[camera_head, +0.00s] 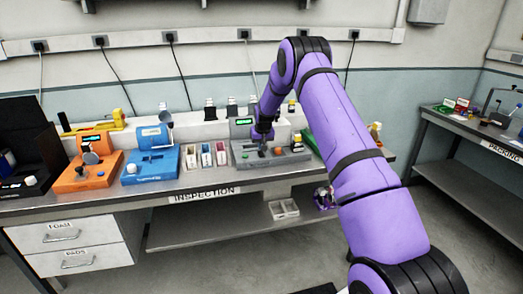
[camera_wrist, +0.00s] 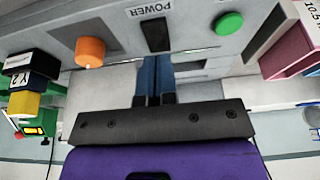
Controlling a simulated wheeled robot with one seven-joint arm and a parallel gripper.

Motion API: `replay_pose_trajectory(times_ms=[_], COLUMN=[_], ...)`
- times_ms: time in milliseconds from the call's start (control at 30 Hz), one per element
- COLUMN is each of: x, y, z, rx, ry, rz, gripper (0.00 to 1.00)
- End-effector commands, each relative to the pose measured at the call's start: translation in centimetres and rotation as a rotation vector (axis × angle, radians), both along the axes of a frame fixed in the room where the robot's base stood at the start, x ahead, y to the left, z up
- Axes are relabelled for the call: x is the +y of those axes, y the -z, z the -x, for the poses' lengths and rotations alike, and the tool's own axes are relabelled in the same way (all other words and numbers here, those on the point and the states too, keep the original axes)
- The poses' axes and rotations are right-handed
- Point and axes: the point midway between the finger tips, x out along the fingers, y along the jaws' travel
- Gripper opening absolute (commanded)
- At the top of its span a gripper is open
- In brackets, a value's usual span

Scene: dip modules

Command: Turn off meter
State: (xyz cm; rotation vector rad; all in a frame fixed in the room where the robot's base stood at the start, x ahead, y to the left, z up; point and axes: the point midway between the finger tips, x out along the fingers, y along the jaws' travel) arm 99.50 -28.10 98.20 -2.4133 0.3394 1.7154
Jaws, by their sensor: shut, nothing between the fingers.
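The grey meter (camera_head: 290,157) stands on the inspection bench, with a lit green display (camera_head: 243,121) at its back left. In the wrist view its panel shows a black switch (camera_wrist: 155,35) beside the word POWER, an orange knob (camera_wrist: 90,51) and a green button (camera_wrist: 228,23). My gripper (camera_head: 262,150) is over the meter panel, pointing down. In the wrist view my gripper (camera_wrist: 156,57) is shut and empty, its blue fingertips close to the black switch. I cannot tell whether they touch it. The switch's on or off position is unclear.
Left of the meter are colored blocks (camera_head: 207,155), a blue device (camera_head: 150,164) and an orange device (camera_head: 88,172). In the wrist view a pink block (camera_wrist: 288,55) and yellow, blue and black blocks (camera_wrist: 25,103) flank the panel. A packing bench (camera_head: 470,128) stands at right.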

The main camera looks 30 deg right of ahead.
Motion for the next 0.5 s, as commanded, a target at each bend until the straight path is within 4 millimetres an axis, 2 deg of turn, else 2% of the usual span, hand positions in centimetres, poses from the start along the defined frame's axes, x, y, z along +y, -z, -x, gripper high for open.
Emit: replay_pose_trajectory(times_ms=[33, 200, 500], x=[0.1, 0.4, 0.9], y=[-1.4, -4.9, -9.5], z=[0.0, 1.2, 2.8], rx=[-0.005, -0.009, -0.009], ry=[-0.001, 0.0, -0.001], rz=[0.002, 0.002, 0.003], gripper=[0.0, 0.0, 0.0])
